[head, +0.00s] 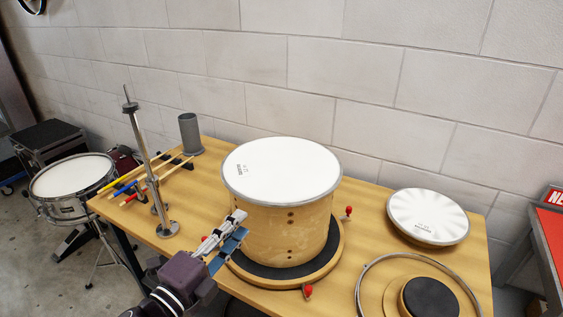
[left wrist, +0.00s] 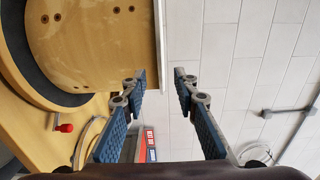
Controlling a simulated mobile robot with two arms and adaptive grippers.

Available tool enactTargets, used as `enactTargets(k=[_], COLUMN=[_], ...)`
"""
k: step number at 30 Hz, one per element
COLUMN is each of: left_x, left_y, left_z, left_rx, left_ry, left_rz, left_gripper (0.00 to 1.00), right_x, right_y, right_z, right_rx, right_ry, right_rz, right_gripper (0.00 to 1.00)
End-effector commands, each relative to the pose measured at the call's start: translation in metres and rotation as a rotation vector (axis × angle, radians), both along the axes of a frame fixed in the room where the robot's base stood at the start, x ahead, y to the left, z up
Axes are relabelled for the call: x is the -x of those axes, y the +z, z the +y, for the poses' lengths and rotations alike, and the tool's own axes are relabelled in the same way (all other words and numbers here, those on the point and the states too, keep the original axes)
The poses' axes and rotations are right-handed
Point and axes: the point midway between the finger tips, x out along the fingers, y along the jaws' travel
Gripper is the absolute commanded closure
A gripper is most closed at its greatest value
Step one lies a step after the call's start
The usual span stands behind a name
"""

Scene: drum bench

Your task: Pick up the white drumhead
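A white drumhead (head: 282,167) with a metal rim lies flat on top of the wooden drum shell (head: 285,228). My left gripper (head: 238,228) is at the front left of the shell, below the drumhead's height in the picture. In the left wrist view its blue-padded fingers (left wrist: 160,82) are spread apart with nothing between the pads. The shell (left wrist: 90,40) fills the upper left there, and the drumhead's edge (left wrist: 160,45) shows as a thin pale strip ahead of the gap. I cannot tell whether a finger touches the shell. My right gripper is out of view.
The shell stands on a round dark-topped stand with red knobs (head: 348,211). A second, silvery-white drumhead (head: 428,214) lies at the right, behind a metal hoop (head: 363,277). A block wall is behind.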

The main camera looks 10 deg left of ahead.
Motion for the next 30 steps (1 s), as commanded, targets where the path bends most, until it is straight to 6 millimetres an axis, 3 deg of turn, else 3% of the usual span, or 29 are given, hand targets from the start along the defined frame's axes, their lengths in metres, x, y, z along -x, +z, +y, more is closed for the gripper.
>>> enactTargets(k=[8,19,28,30], left_x=[-0.020,-0.065,-0.069,-0.069], left_y=[0.002,0.004,0.001,0.001], left_z=[-0.005,-0.012,-0.014,-0.014], left_rx=[0.002,0.004,0.003,0.003], left_ry=[0.002,0.002,0.002,0.002], left_rz=[0.001,0.003,0.004,0.004], left_gripper=[0.73,0.73,0.73,0.79], right_x=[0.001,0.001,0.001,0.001], right_y=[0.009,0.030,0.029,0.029], right_z=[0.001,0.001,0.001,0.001], right_rx=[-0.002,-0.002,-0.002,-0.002], right_ry=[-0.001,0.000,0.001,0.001], right_rz=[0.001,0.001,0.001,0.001], right_gripper=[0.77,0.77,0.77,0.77])
